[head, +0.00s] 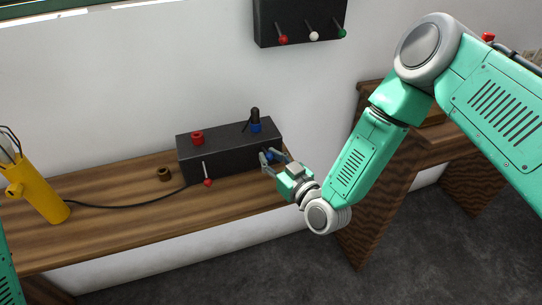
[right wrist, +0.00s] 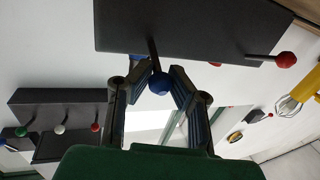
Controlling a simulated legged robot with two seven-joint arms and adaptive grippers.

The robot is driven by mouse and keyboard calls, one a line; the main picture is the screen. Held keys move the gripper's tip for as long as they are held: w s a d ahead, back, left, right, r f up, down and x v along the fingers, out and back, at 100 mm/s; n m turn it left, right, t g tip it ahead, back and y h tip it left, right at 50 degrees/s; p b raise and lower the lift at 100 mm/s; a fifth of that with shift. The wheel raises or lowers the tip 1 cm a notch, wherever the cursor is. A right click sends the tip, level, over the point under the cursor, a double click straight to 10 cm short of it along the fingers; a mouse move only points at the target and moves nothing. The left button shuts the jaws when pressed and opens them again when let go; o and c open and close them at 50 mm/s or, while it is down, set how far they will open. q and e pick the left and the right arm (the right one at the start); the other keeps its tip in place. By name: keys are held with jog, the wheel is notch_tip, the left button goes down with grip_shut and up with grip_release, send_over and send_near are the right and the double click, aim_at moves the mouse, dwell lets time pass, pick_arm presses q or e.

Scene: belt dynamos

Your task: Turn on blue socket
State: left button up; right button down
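A black box (head: 228,150) stands on the wooden shelf. The blue socket (head: 256,128) is on its top at the right, with a black plug (head: 255,113) in it. The blue lever's knob (head: 269,156) is on the box's front at the right; it also shows in the right wrist view (right wrist: 159,85). My right gripper (head: 272,157) is at this knob, its fingers on either side. In the right wrist view, the gripper (right wrist: 160,72) looks open, with a small gap; contact is unclear. My left gripper is out of view.
A red socket (head: 197,137) and a red-knobbed lever (head: 208,182) are on the box's left part. A wall panel (head: 300,18) with levers hangs above.

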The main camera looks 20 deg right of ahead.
jog(key=shift+a+r, duration=0.2)
jog(key=shift+a, duration=0.1)
jog(key=shift+r+p, duration=0.2)
jog(key=shift+p, duration=0.2)
jog(key=shift+w+d+r+g+h+p, duration=0.35)
jog(key=shift+g+p, duration=0.55)
jog(key=shift+p, duration=0.3)
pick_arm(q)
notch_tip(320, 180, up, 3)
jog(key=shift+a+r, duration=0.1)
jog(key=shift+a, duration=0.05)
pick_arm(e)
jog(key=shift+a+m, duration=0.15)
jog(key=shift+m, duration=0.15)
jog(key=c, duration=1.4)
grip_release()
jog(key=shift+f, duration=0.1)
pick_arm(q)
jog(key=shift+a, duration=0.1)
pick_arm(e)
jog(key=shift+s, duration=0.1)
